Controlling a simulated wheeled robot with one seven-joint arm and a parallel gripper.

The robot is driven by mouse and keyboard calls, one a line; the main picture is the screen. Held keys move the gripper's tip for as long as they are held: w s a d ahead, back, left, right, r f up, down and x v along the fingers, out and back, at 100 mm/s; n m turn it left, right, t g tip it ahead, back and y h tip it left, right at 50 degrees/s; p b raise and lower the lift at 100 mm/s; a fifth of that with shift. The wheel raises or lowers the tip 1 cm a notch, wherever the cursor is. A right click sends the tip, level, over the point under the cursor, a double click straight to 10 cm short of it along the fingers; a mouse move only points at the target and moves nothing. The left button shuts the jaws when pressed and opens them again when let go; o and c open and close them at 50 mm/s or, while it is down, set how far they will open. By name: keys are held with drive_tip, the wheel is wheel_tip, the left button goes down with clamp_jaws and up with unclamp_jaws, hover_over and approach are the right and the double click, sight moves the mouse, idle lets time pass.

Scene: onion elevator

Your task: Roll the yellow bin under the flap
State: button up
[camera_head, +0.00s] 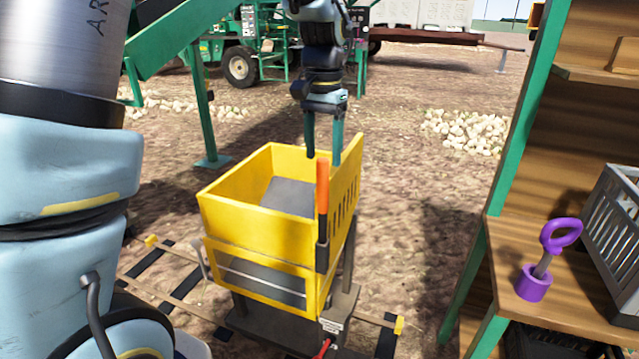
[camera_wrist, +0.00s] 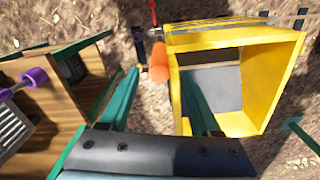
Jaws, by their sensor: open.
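The yellow bin (camera_head: 245,221) stands upright on a dark wheeled stand over a short track, in the middle of the head view. Its open top shows a grey inside. An orange-tipped lever (camera_head: 322,190) rises at its near right corner. My gripper (camera_head: 324,150) is open and empty, pointing down above the bin's right side. In the wrist view, the bin (camera_wrist: 255,130) is at the right, and the lever's orange grip (camera_wrist: 158,62) appears between my open fingers, though its depth is unclear. I cannot make out the flap.
The track (camera_head: 160,270) lies on bare soil. A green frame leg (camera_head: 203,110) stands behind left. A wooden shelf (camera_head: 560,305) with a purple-handled shovel (camera_head: 545,265) and a grey crate (camera_head: 615,235) is at the right. Pale onions (camera_head: 475,130) lie behind. Soil between bin and shelf is clear.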

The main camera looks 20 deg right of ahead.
sight(323, 188)
wheel_tip(323, 188, down, 9)
drive_tip(key=shift+s+f+p, duration=0.1)
drive_tip(key=shift+p, duration=0.5)
clamp_jaws()
idle(1.2)
